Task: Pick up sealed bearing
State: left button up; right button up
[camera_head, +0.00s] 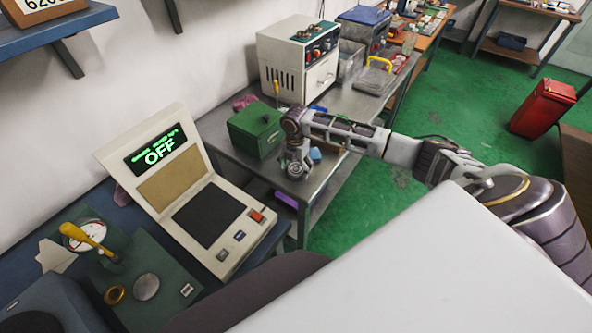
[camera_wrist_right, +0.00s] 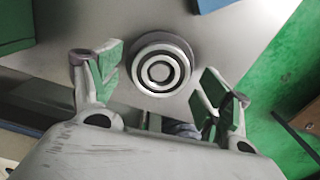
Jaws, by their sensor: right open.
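The sealed bearing (camera_wrist_right: 160,68), a round grey ring with dark and light concentric bands, lies flat on the grey metal table in the right wrist view. My right gripper (camera_wrist_right: 165,90) is open, with one green-padded finger on each side of the bearing and visible gaps between. The bearing is not gripped. In the head view my right arm reaches over the metal table (camera_head: 335,105), and the right gripper (camera_head: 295,160) points down near its front edge. The bearing is hard to tell apart from the gripper there. My left gripper is not in view.
A green box (camera_head: 255,130) stands left of the right gripper, and a small blue item (camera_head: 315,154) lies close to its right. A beige device (camera_head: 215,215) reading OFF stands on the nearer bench. A white oven-like machine (camera_head: 300,60) stands behind.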

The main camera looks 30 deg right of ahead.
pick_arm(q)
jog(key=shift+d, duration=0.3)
pick_arm(e)
jog(key=shift+c, duration=0.3)
jog(key=c, duration=1)
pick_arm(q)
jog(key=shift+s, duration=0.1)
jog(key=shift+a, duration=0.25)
pick_arm(e)
jog(key=shift+r, duration=0.1)
jog(key=shift+r, duration=0.5)
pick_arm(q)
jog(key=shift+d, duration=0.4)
pick_arm(e)
notch_tip(320, 180, up, 9)
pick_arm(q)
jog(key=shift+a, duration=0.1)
